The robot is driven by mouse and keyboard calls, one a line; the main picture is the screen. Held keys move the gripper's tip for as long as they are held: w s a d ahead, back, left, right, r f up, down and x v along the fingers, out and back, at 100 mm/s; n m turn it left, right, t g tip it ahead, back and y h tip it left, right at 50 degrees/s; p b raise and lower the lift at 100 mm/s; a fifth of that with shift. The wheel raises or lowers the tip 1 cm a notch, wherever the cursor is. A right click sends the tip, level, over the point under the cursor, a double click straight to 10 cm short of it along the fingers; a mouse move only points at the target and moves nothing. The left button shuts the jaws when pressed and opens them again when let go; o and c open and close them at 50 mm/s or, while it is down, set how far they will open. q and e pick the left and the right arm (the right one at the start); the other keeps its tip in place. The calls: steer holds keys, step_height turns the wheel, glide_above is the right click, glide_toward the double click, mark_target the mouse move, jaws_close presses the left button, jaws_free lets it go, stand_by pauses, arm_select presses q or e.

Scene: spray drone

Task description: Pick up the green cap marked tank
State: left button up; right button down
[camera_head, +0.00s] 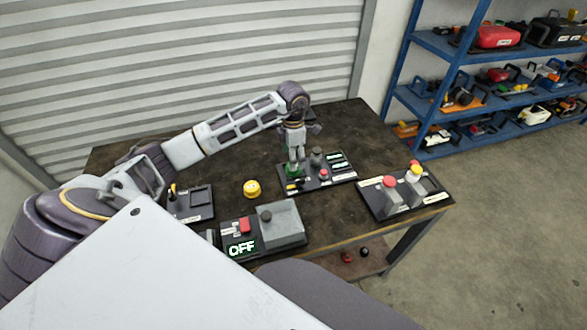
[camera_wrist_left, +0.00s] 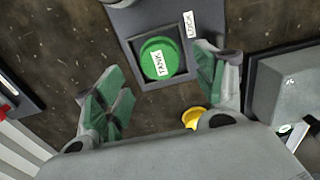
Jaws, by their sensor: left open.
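The green cap marked TANK (camera_wrist_left: 158,62) sits in a square dark recess of a panel in the left wrist view. In the head view the cap cannot be told apart from the green finger pads. My left gripper (camera_wrist_left: 160,88) is open and empty, its green-padded fingers apart on either side of the near edge of the cap. In the head view my left gripper (camera_head: 294,163) points down over the left end of the dark panel (camera_head: 331,184). My right gripper is not in view.
A yellow round knob (camera_head: 251,188) stands on the table (camera_head: 230,155). A grey box with a red button and an OFF display (camera_head: 242,248) is at the front. A panel with red and yellow buttons (camera_head: 405,200) is at right. Blue shelves (camera_head: 440,100) stand behind.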

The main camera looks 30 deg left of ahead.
arm_select(q)
steer(key=shift+f, duration=2.05)
steer(key=c, duration=1.1)
steer(key=shift+r, duration=0.1)
steer(key=shift+r, duration=4.95)
